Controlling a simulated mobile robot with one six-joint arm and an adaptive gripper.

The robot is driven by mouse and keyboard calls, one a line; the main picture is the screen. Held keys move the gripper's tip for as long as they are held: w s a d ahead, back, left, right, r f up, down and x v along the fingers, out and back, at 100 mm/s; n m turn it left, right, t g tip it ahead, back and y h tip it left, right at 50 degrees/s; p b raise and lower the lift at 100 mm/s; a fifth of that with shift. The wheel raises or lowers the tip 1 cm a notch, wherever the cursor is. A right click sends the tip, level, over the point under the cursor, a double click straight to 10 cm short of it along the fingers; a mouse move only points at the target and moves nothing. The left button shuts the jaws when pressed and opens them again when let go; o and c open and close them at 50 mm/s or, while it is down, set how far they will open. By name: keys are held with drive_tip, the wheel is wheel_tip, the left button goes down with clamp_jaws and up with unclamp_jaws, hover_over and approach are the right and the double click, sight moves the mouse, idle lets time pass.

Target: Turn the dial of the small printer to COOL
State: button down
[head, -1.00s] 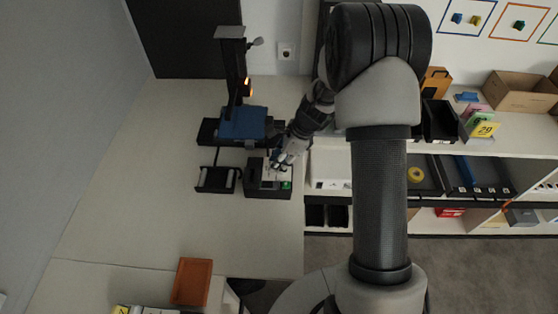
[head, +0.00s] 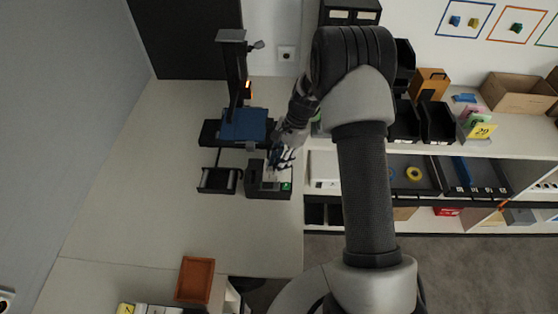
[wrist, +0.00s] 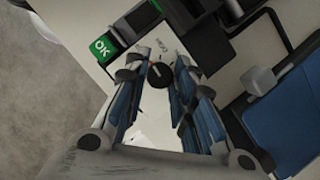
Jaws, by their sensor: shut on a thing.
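The black dial (wrist: 159,74) is on a pale panel in the wrist view, with a small light and reddish mark toward its upper left edge. In the head view my gripper (head: 276,160) is over the box's right part and hides the dial.
A green OK label (wrist: 103,47) is beside the dial. A black tray (head: 218,180) stands left of the box. Shelves with black bins (head: 437,122) stand right.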

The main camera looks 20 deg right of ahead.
drive_tip(key=shift+n, duration=0.6)
drive_tip(key=c, duration=1.3)
unclamp_jaws()
drive_tip(key=shift+c, duration=0.2)
drive_tip(key=v, duration=1.2)
drive_tip(key=shift+w, duration=0.3)
drive_tip(key=shift+a+r, duration=0.1)
drive_tip(key=shift+a, duration=0.05)
